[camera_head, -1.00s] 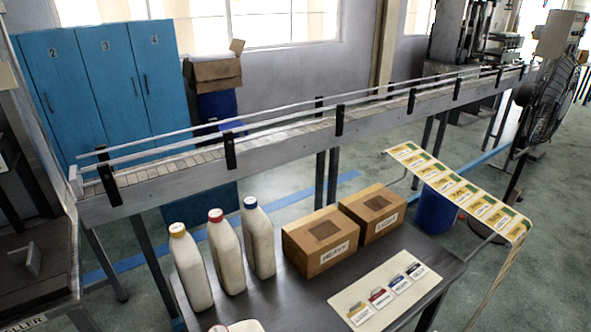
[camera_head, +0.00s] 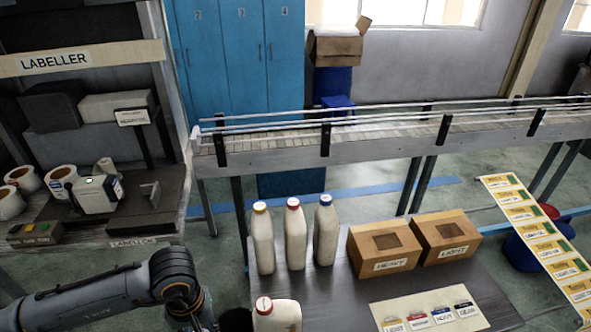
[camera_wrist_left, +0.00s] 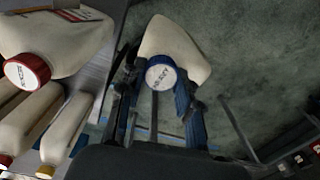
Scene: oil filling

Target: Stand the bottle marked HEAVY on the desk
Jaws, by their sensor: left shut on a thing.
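My left gripper (camera_wrist_left: 158,105) is shut on a pale bottle (camera_wrist_left: 182,45) with a blue-rimmed cap whose white top reads HEAVY, in the left wrist view. The bottle is held over the floor side of the view. Its lower part and the fingertips are hidden from the head view, where only my left forearm and wrist show at the lower left. The dark desk (camera_head: 335,300) carries three upright pale bottles with yellow (camera_head: 262,240), red (camera_head: 294,238) and blue (camera_head: 326,235) caps. My right gripper is not in view.
A red-capped bottle (camera_head: 278,318) is at the desk's front edge; it also shows in the left wrist view (camera_wrist_left: 60,45). Boxes marked HEAVY (camera_head: 382,252) and LIGHT (camera_head: 442,240) and a card with labels (camera_head: 430,310) occupy the right. A conveyor (camera_head: 390,145) runs behind. Bare desk lies between bottles and card.

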